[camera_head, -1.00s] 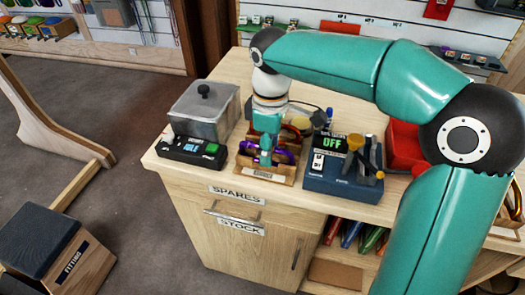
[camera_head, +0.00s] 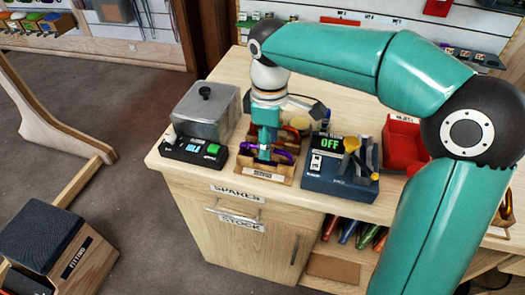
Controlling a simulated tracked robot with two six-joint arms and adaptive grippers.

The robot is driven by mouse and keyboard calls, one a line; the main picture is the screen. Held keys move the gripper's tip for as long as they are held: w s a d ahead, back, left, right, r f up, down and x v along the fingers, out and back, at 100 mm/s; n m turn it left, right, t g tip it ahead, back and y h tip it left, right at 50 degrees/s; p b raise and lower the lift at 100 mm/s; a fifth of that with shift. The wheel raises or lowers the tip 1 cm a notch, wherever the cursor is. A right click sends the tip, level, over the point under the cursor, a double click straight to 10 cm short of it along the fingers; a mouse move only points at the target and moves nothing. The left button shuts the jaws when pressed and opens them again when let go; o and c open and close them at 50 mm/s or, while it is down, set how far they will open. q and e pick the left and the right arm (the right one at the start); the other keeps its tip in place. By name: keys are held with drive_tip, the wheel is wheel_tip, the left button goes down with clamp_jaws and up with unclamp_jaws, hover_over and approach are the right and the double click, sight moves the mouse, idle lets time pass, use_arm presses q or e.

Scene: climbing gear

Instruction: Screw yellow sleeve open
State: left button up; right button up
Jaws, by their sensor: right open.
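My right gripper (camera_head: 264,153) points down into a small wooden tray (camera_head: 262,174) on the bench, its jaws open. A purple carabiner (camera_head: 284,157) lies in the tray, beside and partly behind the fingers. I cannot tell whether the fingers touch it. A yellow knob-like part (camera_head: 352,145) is on the blue tester (camera_head: 338,183), right of the tray. I cannot make out which yellow part is the sleeve. My left gripper is not in view.
A black box with a lit display (camera_head: 192,152) and a lidded grey tank (camera_head: 206,108) stand left of the tray. A red bin (camera_head: 402,146) is right of the tester. Little bench is free around the tray.

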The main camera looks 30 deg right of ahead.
drive_tip(key=shift+s+a, duration=0.45)
drive_tip(key=shift+a, duration=0.1)
idle(0.5)
drive_tip(key=shift+f, duration=0.15)
drive_tip(key=shift+f+b, duration=1.2)
drive_tip(key=shift+f, duration=0.1)
drive_tip(key=shift+w+d, duration=0.1)
drive_tip(key=shift+w+d+r+p, duration=0.1)
drive_tip(key=shift+d+p, duration=0.05)
drive_tip(key=shift+p, duration=0.15)
drive_tip(key=shift+w+d, duration=0.3)
drive_tip(key=shift+d, duration=0.05)
